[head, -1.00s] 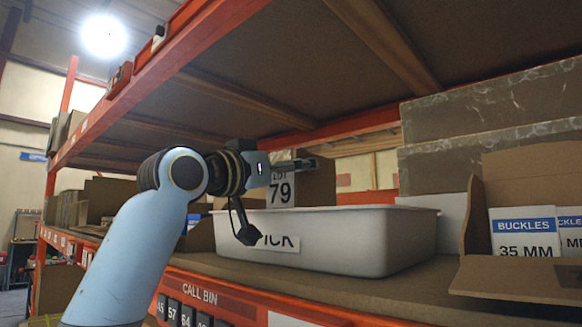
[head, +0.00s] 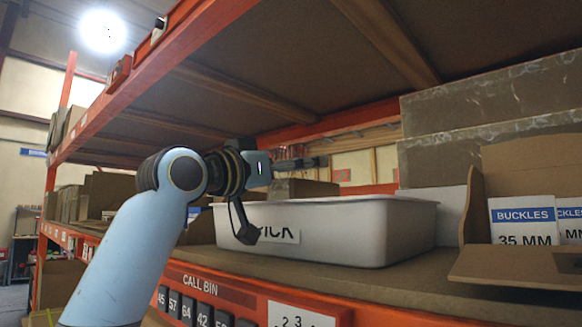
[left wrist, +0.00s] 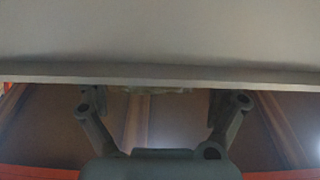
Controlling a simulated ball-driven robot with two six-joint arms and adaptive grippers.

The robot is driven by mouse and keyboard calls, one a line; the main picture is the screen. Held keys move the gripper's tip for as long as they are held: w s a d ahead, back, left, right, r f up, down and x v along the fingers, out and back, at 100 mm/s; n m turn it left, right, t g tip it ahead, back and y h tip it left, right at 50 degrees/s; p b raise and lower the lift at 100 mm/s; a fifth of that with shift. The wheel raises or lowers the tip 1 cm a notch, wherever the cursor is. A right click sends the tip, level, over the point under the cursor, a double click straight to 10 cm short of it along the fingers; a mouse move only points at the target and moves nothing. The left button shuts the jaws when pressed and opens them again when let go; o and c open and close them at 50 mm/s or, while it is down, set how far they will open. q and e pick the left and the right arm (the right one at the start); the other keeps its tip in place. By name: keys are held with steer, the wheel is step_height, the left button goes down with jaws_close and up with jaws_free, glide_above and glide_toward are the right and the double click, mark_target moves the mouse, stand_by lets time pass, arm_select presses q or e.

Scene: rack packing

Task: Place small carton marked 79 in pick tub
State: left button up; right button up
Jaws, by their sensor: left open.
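The small carton (head: 306,188) is inside the white pick tub (head: 350,232); only its brown top part shows above the rim. Its 79 label is hidden behind the tub's front wall. The tub stands on the shelf with its PICK label (head: 280,234) partly covered by my left gripper. My left gripper (head: 308,163) is open, with its upper finger just above the carton and its other finger in front of the tub. In the left wrist view the pale tub wall (left wrist: 160,40) fills the top, and the open fingers (left wrist: 155,105) are apart below it. My right gripper is out of view.
An open cardboard bin labelled BUCKLES 35 MM (head: 523,225) stands to the right of the tub. Large grey patterned boxes (head: 490,110) are stacked behind it. The upper shelf (head: 290,70) hangs overhead. An orange beam with CALL BIN number tags (head: 190,310) runs along the front edge.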

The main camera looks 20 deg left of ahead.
arm_select(q)
steer(key=shift+r, duration=0.3)
steer(key=b+v, duration=0.3)
steer(key=v, duration=0.8)
steer(key=shift+s+a+r, duration=0.15)
steer(key=shift+s+r, duration=0.1)
steer(key=shift+s, duration=0.2)
